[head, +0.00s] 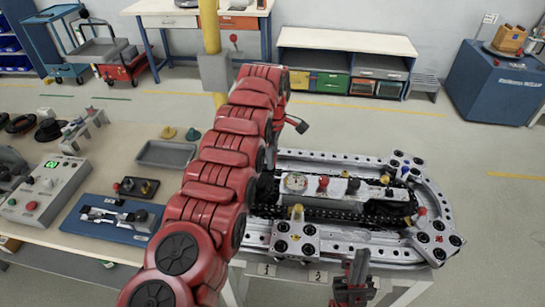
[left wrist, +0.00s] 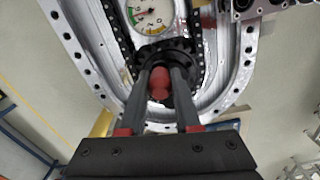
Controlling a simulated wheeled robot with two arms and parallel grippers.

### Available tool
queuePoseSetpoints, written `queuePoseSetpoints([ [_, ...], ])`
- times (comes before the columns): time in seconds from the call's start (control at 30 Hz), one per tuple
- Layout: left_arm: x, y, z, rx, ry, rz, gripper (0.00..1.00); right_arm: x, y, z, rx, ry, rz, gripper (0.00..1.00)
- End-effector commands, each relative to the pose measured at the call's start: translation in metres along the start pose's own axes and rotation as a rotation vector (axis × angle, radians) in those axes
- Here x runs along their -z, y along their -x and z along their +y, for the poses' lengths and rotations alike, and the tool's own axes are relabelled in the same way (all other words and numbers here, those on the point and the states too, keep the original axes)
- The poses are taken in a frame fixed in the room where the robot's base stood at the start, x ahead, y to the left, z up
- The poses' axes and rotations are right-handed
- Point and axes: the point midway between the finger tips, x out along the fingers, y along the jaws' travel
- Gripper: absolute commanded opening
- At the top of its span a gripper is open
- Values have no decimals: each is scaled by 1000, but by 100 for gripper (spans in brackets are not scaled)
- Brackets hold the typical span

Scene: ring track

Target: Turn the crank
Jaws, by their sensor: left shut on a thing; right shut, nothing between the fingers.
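The ring track (head: 432,200) is a long silver oval with a black chain inside, on a bench. In the left wrist view, the crank's red knob (left wrist: 160,88) stands in front of a black round hub (left wrist: 182,88) at the rounded end of the track. My left gripper (left wrist: 162,76) is shut on the knob, a finger on each side. In the head view my red arm covers the left end of the track, hiding the crank and left fingertips. My right gripper (head: 355,285) is shut and empty near the track's front edge.
A round dial gauge (head: 295,182) sits inside the track, also seen in the left wrist view (left wrist: 153,16). Silver carriages (head: 296,238) with black rollers ride on the track. A workbench (head: 120,150) at left carries a control box (head: 45,188) and a grey tray (head: 166,154). Open floor lies behind.

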Motion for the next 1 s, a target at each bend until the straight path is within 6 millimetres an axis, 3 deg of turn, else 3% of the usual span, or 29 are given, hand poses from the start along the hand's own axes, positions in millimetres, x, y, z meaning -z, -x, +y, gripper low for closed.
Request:
queuePoseSetpoints([
  [0.7,1,0,0,-2,77,0,0,0,0,0,0,0,0,0],
  [0.73,1,0,0,-2,77,0,37,0,0,0,0,0,0,0],
  [0.87,1,0,0,-1,76,0,60,0,0,0,0,0,0,0],
  [1.0,0,0,0,-1,76,0,62,0,0,0,0,0,0,0],
])
